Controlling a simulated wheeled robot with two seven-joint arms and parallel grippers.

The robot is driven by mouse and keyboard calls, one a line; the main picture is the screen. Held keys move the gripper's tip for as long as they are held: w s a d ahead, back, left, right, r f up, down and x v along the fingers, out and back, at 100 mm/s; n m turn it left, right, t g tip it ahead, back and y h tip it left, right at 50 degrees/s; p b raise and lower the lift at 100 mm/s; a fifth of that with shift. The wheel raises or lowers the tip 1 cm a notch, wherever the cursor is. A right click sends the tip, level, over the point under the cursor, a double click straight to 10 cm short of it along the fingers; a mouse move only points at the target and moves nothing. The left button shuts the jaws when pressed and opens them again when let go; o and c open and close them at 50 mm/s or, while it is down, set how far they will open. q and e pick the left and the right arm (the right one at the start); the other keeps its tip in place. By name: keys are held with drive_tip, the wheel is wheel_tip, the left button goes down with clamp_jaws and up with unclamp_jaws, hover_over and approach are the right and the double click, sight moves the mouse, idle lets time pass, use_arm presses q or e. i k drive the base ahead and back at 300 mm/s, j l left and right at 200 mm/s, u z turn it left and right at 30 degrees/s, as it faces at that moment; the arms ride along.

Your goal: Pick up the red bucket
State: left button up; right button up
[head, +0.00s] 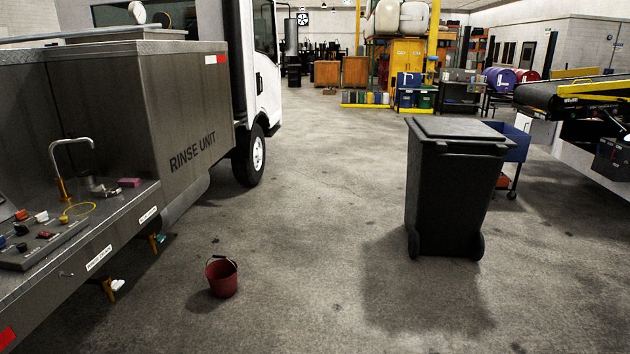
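The red bucket (222,281) stands upright on the concrete floor, left of the middle of the head view. Its top is open, its inside looks dark, and a thin handle seems to rest at its rim. I cannot tell whether anything is inside. Nothing touches it. Neither my left nor my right gripper shows in the head view.
The rinse unit truck (190,110) with its sink shelf (120,220) stands left of the bucket. A black wheeled bin (455,190) stands to the right, with a blue cart (516,142) and a belt loader (570,95) behind it. The floor around the bucket is clear.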

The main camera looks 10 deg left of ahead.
sight(222, 274)
drive_tip(key=i+u, duration=0.2)
drive_tip(key=i, duration=0.65)
drive_tip(key=i+l+u, duration=0.15)
drive_tip(key=i, duration=0.65)
drive_tip(key=i+u, duration=0.2)
drive_tip(key=i, duration=0.65)
drive_tip(key=i+u, duration=0.2)
drive_tip(key=i, duration=0.7)
drive_tip(key=i+u, duration=0.15)
drive_tip(key=i, duration=0.35)
drive_tip(key=i+l+u, duration=0.2)
drive_tip(key=i, duration=0.25)
drive_tip(key=i+l+u, duration=0.15)
drive_tip(key=i, duration=0.35)
